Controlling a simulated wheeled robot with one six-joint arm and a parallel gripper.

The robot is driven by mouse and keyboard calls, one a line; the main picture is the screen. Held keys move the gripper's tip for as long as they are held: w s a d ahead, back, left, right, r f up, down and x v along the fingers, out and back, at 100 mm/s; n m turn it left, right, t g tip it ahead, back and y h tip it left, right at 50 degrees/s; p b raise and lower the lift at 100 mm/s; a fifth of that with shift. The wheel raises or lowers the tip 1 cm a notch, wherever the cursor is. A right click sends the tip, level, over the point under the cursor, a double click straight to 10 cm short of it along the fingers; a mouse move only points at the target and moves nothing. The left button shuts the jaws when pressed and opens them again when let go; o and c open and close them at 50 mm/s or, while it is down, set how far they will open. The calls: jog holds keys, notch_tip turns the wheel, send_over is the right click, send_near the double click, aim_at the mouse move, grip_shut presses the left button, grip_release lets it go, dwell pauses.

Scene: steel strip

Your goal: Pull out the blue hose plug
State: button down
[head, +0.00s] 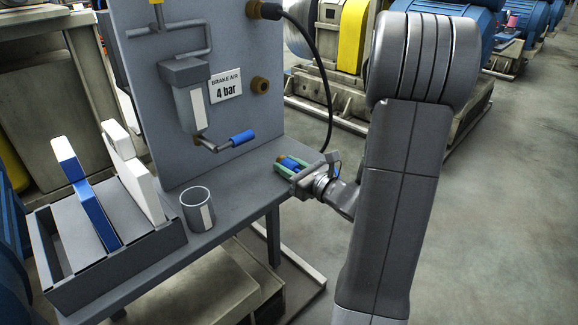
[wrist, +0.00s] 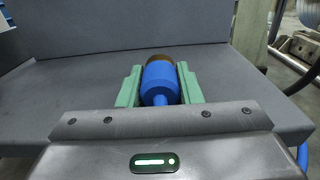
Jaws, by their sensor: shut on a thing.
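The blue hose plug (wrist: 160,82) sits between the two green fingers of my gripper (wrist: 160,88) in the wrist view, with a brown, brass-like end at its far side. In the head view my gripper (head: 290,168) is shut on the blue plug (head: 289,163) above the right end of the grey shelf. Whether the plug touches the shelf I cannot tell. On the upright panel, a brass port (head: 260,86) shows an open round face with no hose on it. A black hose (head: 322,70) runs from an upper brass fitting (head: 268,10) down behind my gripper.
A blue-handled valve lever (head: 240,138) sticks out under the filter unit (head: 188,95). A grey cup (head: 198,208) stands on the shelf (head: 235,185). A box (head: 110,265) with blue and white upright boards is at left. Open floor lies to the right.

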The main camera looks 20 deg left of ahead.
jog(key=c, duration=0.9)
grip_release()
jog(key=shift+c, duration=0.2)
jog(key=shift+d, duration=0.1)
jog(key=p+v, duration=0.2)
jog(key=v, duration=1.1)
jog(key=shift+s+d, duration=0.2)
jog(key=shift+d, duration=0.1)
jog(key=shift+a+f, duration=0.1)
jog(key=b+x, duration=0.2)
jog(key=x, duration=1.1)
jog(key=shift+w+a, duration=0.2)
jog(key=shift+a, duration=0.1)
jog(key=shift+d, duration=0.1)
